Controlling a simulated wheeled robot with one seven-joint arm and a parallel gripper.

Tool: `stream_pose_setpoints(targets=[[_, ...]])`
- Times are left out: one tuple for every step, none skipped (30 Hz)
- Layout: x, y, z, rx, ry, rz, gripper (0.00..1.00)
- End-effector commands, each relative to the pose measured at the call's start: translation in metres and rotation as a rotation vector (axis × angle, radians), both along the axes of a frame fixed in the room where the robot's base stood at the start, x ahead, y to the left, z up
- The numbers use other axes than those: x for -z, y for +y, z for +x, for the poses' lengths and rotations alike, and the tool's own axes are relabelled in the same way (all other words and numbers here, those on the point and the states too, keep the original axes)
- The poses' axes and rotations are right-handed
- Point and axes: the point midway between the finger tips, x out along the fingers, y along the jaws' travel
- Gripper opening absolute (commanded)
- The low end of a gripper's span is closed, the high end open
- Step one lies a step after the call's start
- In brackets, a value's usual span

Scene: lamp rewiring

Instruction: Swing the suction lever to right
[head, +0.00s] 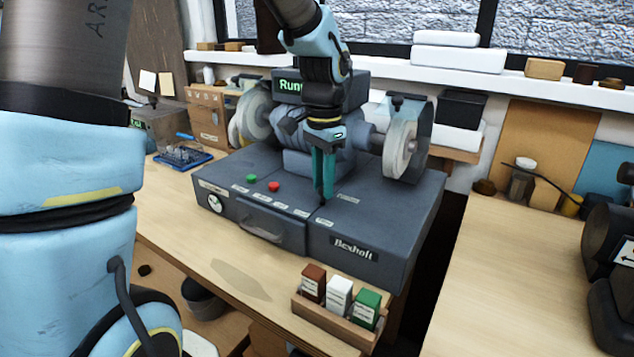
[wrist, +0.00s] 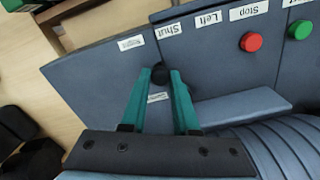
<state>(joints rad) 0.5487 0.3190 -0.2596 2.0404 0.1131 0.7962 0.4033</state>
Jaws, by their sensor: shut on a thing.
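The suction lever shows as a small black knob (head: 323,202) on the sloping top of the dark grey machine (head: 370,205). In the wrist view the knob (wrist: 159,74) sits between my gripper's fingertips, near the "Shut" label (wrist: 168,30) and a blurred label (wrist: 131,43). My gripper (head: 323,196) points down with its teal fingers closed on the knob. The fingers (wrist: 158,76) also converge there in the wrist view. The fingers hide most of the lever, so its exact angle is hard to tell.
A red button (wrist: 251,42) and a green button (wrist: 300,29) stand on the same panel. Grinding wheels (head: 400,145) rise behind. A wooden holder with small boxes (head: 340,324) sits at the machine's front. The bench (head: 250,280) front-left is mostly clear.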

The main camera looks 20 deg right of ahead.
Motion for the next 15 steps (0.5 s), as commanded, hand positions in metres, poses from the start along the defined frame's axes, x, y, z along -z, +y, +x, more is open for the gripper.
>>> stream_pose_setpoints(targets=[[0.0, -0.002, -0.001, -0.03, -0.001, -0.001, 0.0], [0.0, -0.003, -0.001, -0.05, -0.001, -0.001, 0.0], [0.0, -0.005, -0.002, -0.074, -0.001, -0.001, 0.0], [0.0, -0.006, -0.003, -0.09, -0.001, -0.001, 0.0], [0.0, -0.007, -0.003, -0.108, -0.001, -0.001, 0.0], [0.0, -0.008, -0.003, -0.127, -0.001, -0.001, 0.0], [0.0, -0.008, -0.003, -0.141, -0.001, -0.001, 0.0], [0.0, -0.009, -0.004, -0.153, -0.002, -0.002, 0.0], [0.0, -0.01, -0.004, -0.168, -0.002, -0.002, 0.0], [0.0, -0.011, -0.004, -0.177, -0.002, -0.002, 0.0], [0.0, -0.011, -0.004, -0.187, -0.002, -0.002, 0.0], [0.0, -0.012, -0.004, -0.197, -0.002, -0.002, 0.0], [0.0, -0.012, -0.004, -0.203, -0.002, -0.002, 0.0], [0.0, -0.012, -0.004, -0.208, -0.002, -0.002, 0.0], [0.0, -0.013, -0.004, -0.214, -0.002, -0.002, 0.0]])
